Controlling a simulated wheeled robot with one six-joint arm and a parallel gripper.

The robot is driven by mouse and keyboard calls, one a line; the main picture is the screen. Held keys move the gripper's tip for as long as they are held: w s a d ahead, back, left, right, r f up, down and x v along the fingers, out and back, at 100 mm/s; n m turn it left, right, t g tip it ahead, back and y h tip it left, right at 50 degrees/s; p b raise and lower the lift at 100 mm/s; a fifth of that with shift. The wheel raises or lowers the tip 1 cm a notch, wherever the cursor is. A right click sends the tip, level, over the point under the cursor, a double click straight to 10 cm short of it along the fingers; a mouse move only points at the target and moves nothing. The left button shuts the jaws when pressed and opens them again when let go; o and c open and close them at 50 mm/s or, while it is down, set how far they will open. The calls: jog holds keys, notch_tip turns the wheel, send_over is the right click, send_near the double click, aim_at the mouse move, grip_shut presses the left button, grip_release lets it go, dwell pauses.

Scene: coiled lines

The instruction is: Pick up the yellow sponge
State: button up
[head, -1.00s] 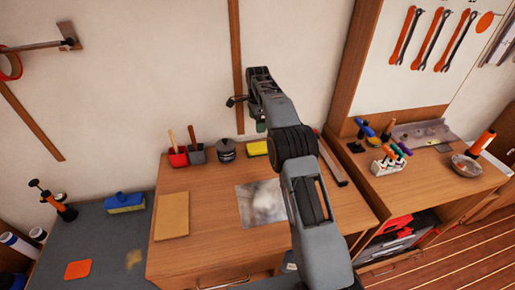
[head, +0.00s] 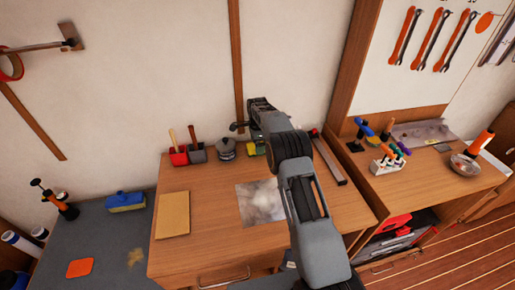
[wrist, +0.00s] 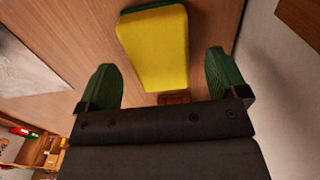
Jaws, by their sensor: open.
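The yellow sponge (wrist: 155,50) is a block with a dark green layer at its top edge in the wrist view. In the head view the sponge (head: 251,149) lies at the back of the wooden desk, partly hidden by my arm. My gripper (wrist: 160,62) is open, with one green finger to each side of the sponge's near part in the picture. The sponge appears beyond the fingertips, and I see no contact. In the head view my gripper's fingers are mostly hidden by the arm.
A dark lidded pot (head: 226,149) stands just left of the sponge. Red and grey holders (head: 187,155) with handled tools are further left. A long metal-edged bar (head: 329,160) lies to the right. A grey sheet (head: 260,203) lies in front.

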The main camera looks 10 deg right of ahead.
jog(key=shift+f, duration=1.4)
jog(key=shift+c, duration=0.4)
jog(key=c, duration=0.9)
